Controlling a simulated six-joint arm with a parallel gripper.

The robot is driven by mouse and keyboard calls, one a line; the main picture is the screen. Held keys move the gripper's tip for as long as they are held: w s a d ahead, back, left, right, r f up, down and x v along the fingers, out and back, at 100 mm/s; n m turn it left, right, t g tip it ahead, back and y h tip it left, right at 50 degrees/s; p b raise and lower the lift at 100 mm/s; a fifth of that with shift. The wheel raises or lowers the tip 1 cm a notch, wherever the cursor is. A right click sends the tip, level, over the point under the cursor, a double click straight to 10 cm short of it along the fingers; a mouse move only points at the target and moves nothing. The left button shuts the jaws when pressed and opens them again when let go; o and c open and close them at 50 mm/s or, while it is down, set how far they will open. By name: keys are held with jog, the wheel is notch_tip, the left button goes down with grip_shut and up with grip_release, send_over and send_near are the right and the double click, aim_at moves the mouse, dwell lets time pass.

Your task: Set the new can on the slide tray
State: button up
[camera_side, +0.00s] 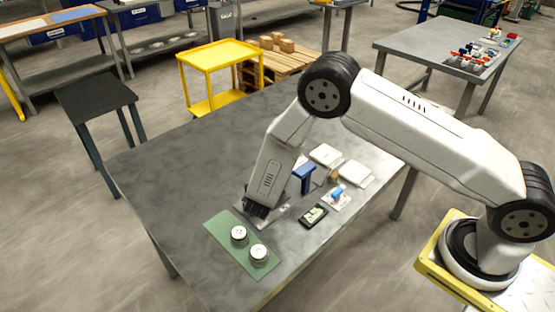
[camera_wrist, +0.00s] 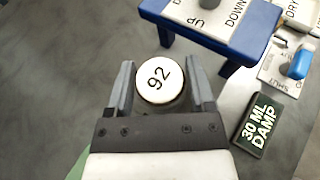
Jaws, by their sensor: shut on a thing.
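My gripper hides the held can there. Whether the can touches the plate cannot be told. The blue press frame (camera_side: 305,178) stands just behind; it also shows at the top of the wrist view (camera_wrist: 165,37).
Two white-topped cans, (camera_side: 239,233) and (camera_side: 259,253), stand on the green mat (camera_side: 217,227). A black display (camera_wrist: 256,124) reads "30 ML DAMP". The table's left side is clear.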

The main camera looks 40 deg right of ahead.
jog(key=shift+f, duration=1.9)
jog(key=shift+f, duration=0.35)
jog(key=o, duration=1.3)
jog(key=shift+o, duration=0.2)
jog(key=shift+r, duration=0.15)
jog(key=shift+r, duration=3.6)
